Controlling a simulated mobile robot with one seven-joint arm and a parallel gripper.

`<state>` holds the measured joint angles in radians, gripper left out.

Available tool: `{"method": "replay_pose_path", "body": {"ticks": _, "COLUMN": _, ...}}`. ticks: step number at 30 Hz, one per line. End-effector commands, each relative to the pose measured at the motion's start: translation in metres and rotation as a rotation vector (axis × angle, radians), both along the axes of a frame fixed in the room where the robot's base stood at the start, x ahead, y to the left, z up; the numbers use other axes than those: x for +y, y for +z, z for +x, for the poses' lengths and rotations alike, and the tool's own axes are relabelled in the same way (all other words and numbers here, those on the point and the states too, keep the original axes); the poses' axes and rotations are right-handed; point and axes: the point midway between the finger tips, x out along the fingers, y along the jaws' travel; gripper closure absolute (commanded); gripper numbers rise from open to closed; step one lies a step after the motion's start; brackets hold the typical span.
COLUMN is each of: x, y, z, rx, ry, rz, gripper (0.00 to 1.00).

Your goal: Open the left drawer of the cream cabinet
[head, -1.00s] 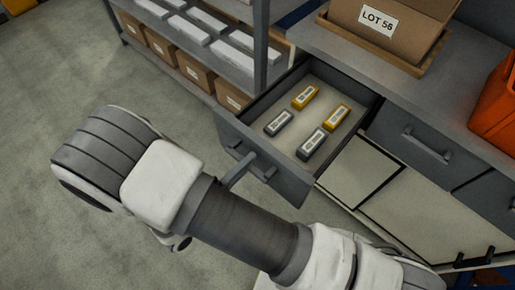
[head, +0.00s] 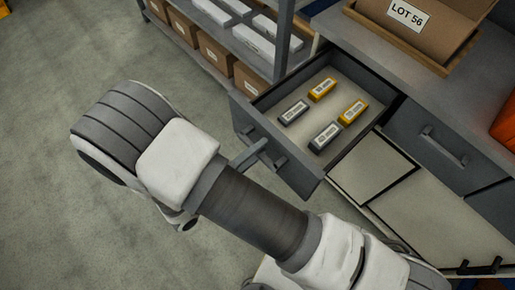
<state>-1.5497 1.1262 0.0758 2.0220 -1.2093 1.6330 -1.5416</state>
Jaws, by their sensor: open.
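The cabinet (head: 430,205) has cream lower doors and dark grey drawer fronts. Its left drawer (head: 246,124) is pulled well out, and its inside shows. Two yellow and two dark grey labelled boxes (head: 325,136) lie in it. The drawer's bar handle (head: 277,158) is on the outer face of the front. My gripper (head: 252,154) is open at this handle, mostly hidden behind my wrist. One grey finger shows and overlaps the handle; I cannot tell whether it touches.
The right drawer (head: 440,148) is shut. A cardboard box marked LOT 56 (head: 425,22) stands in a tray on the grey top, with an orange bin (head: 505,125) at the right edge. A shelf rack (head: 283,40) with cartons stands behind the drawer. The floor (head: 50,180) at left is clear.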

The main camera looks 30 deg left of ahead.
Motion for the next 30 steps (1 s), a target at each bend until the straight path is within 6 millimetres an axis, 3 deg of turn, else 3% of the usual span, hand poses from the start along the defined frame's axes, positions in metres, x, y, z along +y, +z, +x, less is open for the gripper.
{"method": "replay_pose_path", "body": {"ticks": 7, "x": 0.01, "y": 0.0, "z": -0.026, "rx": 0.002, "ry": 0.004, "rz": 0.002, "gripper": 0.5}}
{"method": "replay_pose_path", "body": {"ticks": 21, "x": 0.048, "y": -0.001, "z": -0.131, "rx": 0.002, "ry": 0.002, "rz": 0.002, "gripper": 0.5}}
{"method": "replay_pose_path", "body": {"ticks": 30, "x": 0.059, "y": 0.0, "z": -0.162, "rx": 0.001, "ry": 0.0, "rz": 0.0, "gripper": 0.5}}
